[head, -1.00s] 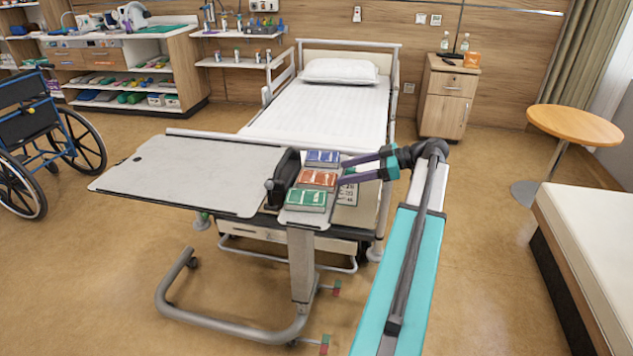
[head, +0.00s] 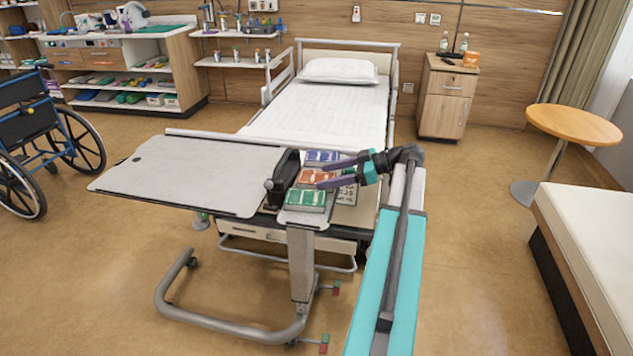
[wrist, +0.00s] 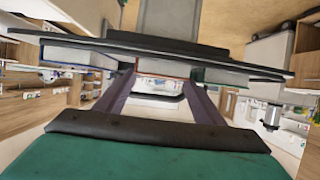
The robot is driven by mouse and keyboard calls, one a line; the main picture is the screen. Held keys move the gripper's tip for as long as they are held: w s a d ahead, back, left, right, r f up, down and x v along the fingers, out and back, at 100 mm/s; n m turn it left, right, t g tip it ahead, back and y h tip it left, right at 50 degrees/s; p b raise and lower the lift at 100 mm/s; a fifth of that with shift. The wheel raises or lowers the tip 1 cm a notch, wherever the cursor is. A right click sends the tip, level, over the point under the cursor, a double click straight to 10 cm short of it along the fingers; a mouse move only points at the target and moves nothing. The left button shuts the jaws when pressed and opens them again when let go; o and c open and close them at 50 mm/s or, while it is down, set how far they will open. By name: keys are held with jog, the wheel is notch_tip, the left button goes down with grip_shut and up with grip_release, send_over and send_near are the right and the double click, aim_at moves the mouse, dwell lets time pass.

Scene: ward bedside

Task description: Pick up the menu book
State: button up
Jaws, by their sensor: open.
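Three books lie in a row at the right end of the overbed table (head: 180,180): a blue one (head: 322,157) at the back, an orange-red one (head: 308,178) in the middle and a green one (head: 305,199) in front. I cannot read which is the menu book. My gripper (head: 323,174) is open and empty, its fingers pointing left at the orange-red book. In the wrist view the fingers (wrist: 162,90) lie on either side of the orange-red book's end (wrist: 163,68), with the blue book (wrist: 78,55) left and the green book (wrist: 220,75) right. Contact cannot be told.
A dark upright holder (head: 283,178) stands just left of the books. The bed (head: 320,110) is behind the table. The table's left part is bare.

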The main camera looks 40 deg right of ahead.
aim_at(317, 177)
jog(key=shift+x, duration=2.15)
jog(key=shift+r, duration=0.1)
jog(key=c, duration=0.8)
